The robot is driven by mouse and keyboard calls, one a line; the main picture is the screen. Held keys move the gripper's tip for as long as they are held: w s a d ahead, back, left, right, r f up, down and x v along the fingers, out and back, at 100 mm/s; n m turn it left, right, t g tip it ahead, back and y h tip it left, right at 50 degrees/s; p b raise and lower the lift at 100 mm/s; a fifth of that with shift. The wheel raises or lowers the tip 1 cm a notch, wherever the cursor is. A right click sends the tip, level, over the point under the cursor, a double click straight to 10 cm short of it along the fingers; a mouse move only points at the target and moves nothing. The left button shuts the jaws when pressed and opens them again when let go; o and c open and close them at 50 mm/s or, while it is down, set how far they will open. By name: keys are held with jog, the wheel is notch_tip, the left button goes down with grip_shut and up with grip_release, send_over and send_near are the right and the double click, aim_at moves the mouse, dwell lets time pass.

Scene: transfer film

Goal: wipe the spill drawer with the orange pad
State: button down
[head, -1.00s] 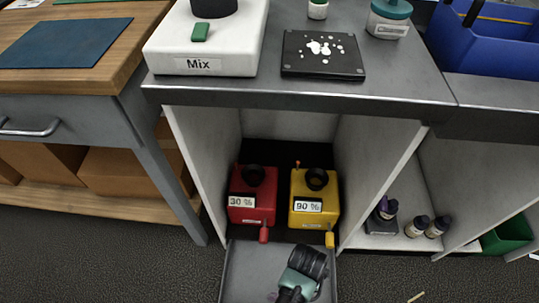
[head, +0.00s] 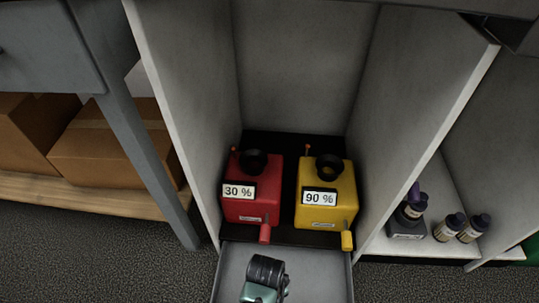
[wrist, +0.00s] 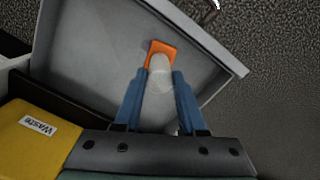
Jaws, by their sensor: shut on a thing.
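The orange pad (wrist: 163,48) shows in the wrist view at the front of my gripper (wrist: 163,76). A pale rounded grip (wrist: 160,72) on it sits between my two blue fingers, which are shut on it. The pad is over the grey floor of the open spill drawer (wrist: 95,55); I cannot tell whether it touches. In the head view the drawer (head: 235,262) is pulled out at the bottom, with my teal and black wrist over it. The fingers and pad are out of sight there. I make out no clear spill on the visible floor.
A red box marked 30 % (head: 252,190) and a yellow box marked 90 % (head: 325,195) stand side by side behind the drawer. Cabinet walls rise on both sides. Small bottles (head: 450,227) stand at the right, cardboard boxes (head: 110,150) at the left.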

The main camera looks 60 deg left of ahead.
jog(key=shift+f+b, duration=2.9)
jog(key=shift+b, duration=0.35)
jog(key=shift+f+b, duration=0.45)
jog(key=shift+f, duration=0.55)
jog(key=shift+r, duration=0.1)
jog(key=shift+w+d+p, duration=0.3)
jog(key=shift+w+d, duration=0.1)
jog(key=shift+w, duration=0.1)
jog(key=shift+w+d+p, duration=0.5)
jog(key=shift+w+d, duration=0.4)
jog(key=shift+w, duration=0.1)
